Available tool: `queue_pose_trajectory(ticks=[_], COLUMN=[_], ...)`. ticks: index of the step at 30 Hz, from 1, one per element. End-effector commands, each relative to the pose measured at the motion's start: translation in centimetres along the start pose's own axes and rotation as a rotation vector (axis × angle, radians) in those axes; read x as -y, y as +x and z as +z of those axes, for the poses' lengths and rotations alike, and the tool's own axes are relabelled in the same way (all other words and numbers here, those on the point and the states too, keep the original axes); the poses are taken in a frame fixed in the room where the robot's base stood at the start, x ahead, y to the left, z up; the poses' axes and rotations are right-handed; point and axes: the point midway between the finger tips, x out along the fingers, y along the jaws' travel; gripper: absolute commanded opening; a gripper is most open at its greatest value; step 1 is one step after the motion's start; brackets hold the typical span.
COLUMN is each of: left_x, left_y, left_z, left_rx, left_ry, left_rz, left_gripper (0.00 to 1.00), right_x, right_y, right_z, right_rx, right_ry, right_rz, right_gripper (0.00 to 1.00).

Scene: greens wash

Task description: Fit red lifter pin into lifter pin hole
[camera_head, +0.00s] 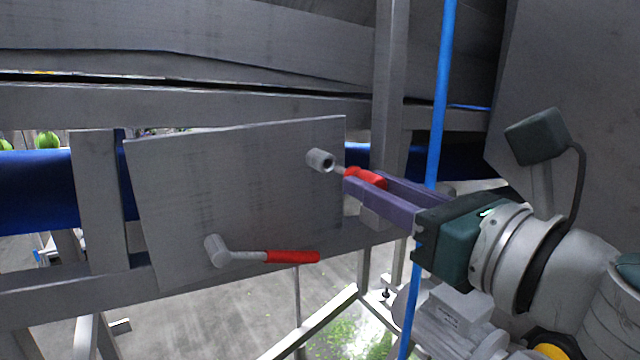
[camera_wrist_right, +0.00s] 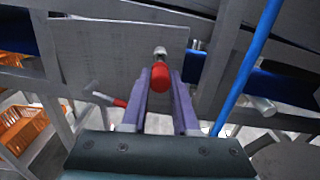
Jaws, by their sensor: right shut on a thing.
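My right gripper (camera_head: 364,190) has purple fingers and is shut on the red lifter pin (camera_head: 368,177). The pin's short metal tip points left at the lifter pin hole, the dark opening of a grey round socket (camera_head: 319,160) on the upper right of a grey plate (camera_head: 230,190). The tip is at or just outside the opening; I cannot tell whether it has entered. In the right wrist view the pin's red end (camera_wrist_right: 160,77) shows between the fingers and hides most of the tip, with the socket (camera_wrist_right: 160,51) behind it. My left gripper is not in view.
A second red-gripped handle (camera_head: 292,256) sticks out from a grey stub low on the plate. A blue hose (camera_head: 441,100) hangs upright, crossing near my right gripper. A grey frame post (camera_head: 388,80) stands behind the fingers. Orange crates (camera_wrist_right: 22,128) show at left in the wrist view.

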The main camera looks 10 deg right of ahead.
Motion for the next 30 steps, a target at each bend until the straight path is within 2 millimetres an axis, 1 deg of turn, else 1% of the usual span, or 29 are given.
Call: queue_pose_trajectory(ticks=[14,30], left_x=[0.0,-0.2], left_y=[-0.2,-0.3], left_z=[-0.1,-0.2], left_rx=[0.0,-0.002], left_ry=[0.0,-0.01], left_rz=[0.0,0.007], left_gripper=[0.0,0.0], right_x=[0.0,0.0], right_y=[0.1,1.4], right_z=[0.0,0.1], right_rx=[0.001,0.002], right_ry=[0.0,0.0], right_rz=[0.0,0.0], right_gripper=[0.0,0.0])
